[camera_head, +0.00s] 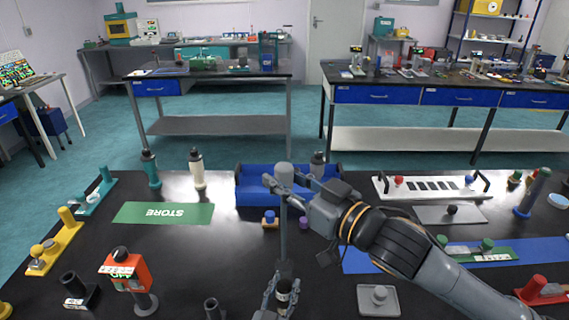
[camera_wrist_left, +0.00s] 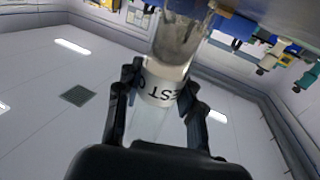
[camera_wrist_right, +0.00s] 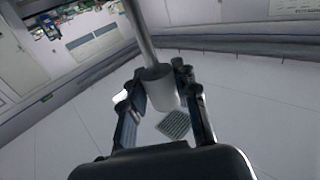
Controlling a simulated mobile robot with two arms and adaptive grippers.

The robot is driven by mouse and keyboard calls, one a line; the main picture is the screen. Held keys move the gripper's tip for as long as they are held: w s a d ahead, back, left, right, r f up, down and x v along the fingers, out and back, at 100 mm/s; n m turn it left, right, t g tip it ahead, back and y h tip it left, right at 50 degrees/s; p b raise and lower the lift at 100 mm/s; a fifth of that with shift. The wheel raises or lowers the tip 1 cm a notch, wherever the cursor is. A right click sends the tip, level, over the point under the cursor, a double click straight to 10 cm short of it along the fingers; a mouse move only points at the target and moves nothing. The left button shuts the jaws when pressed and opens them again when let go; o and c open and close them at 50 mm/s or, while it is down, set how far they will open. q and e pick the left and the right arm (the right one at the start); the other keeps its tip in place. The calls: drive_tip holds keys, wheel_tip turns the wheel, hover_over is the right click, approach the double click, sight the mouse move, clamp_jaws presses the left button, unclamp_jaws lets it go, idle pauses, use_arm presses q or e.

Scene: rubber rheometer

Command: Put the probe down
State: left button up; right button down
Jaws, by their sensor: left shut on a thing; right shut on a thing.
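My right gripper (camera_head: 286,183) is shut on the grey cylindrical handle of the probe (camera_head: 284,235). Its long thin rod points down in the head view. In the right wrist view the handle (camera_wrist_right: 161,88) sits between the fingers and the rod runs away from them. My left gripper (camera_head: 279,297) is low at the front, shut on a clear tube (camera_wrist_left: 176,60) with a white label; letters like "EST" show. Dark grey matter fills the tube's far part. The rod's lower end meets the tube's top in the head view; I cannot tell whether it is inside.
A blue rack (camera_head: 255,192) stands behind the probe. A green STORE mat (camera_head: 165,213) lies left, with two bottles behind it. An orange device (camera_head: 125,270) is front left. A grey tray (camera_head: 378,302) is front right. A white rack (camera_head: 430,188) stands back right.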

sight(285, 260)
wheel_tip(285, 260, down, 17)
drive_tip(key=shift+r, duration=0.15)
idle(0.8)
drive_tip(key=c, duration=0.9)
unclamp_jaws()
drive_tip(key=shift+c, duration=0.2)
drive_tip(key=shift+s+d, duration=0.1)
drive_tip(key=shift+d, duration=0.05)
drive_tip(key=v, duration=0.9)
drive_tip(key=shift+s+d, duration=0.25)
drive_tip(key=shift+s, duration=0.05)
